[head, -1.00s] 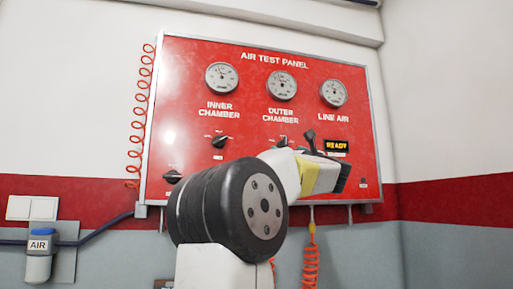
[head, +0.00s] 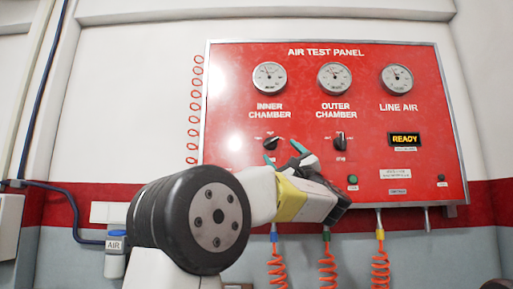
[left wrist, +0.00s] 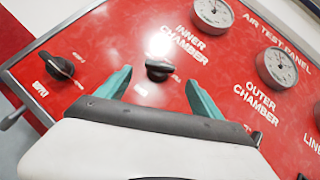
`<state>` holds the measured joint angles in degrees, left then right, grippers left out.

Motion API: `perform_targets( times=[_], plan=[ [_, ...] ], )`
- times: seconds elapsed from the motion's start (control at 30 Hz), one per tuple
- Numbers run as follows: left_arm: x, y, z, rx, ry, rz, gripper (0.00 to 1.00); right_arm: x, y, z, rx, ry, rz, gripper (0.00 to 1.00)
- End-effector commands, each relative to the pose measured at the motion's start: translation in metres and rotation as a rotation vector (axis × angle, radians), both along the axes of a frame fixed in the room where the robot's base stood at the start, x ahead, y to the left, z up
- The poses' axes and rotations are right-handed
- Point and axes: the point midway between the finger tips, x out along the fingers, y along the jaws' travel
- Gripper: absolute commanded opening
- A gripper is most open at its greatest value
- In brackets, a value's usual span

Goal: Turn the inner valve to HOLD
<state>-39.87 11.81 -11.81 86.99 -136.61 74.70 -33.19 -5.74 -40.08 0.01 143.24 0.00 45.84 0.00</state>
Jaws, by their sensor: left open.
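The inner valve (head: 271,143) is a black knob under the INNER CHAMBER label on the red air test panel (head: 225,110). It also shows in the left wrist view (left wrist: 158,68), where its labels are too small to read surely. My left gripper (head: 284,153) is open and empty, with teal fingers just below and right of the valve in the head view. In the left wrist view its fingertips (left wrist: 159,84) are spread on either side of the knob, apparently apart from it. My right gripper is out of view.
The outer chamber knob (head: 339,142) is close on the right. Another black knob (left wrist: 57,66) is to the left in the wrist view. Three gauges line the top. The display (head: 405,139) reads READY. Orange coiled hoses (head: 328,267) hang below the panel.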

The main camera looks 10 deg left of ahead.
Motion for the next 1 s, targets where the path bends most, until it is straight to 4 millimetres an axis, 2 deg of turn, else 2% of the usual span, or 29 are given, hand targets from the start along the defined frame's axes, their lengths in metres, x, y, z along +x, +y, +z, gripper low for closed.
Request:
perform_targets(
  times=[0.13,0.53,0.93,1.0],
  plan=[
    [0.006,0.002,0.005,-0.003,-0.006,-0.007,0.76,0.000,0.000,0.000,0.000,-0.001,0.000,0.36],
    [0.043,0.031,0.041,-0.003,-0.005,-0.003,0.76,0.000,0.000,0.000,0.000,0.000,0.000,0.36],
    [0.048,0.036,0.047,-0.002,-0.004,-0.006,0.76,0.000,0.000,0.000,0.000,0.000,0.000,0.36],
    [0.048,0.036,0.047,-0.002,-0.004,-0.006,0.63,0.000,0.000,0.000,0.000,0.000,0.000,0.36]
  ],
)
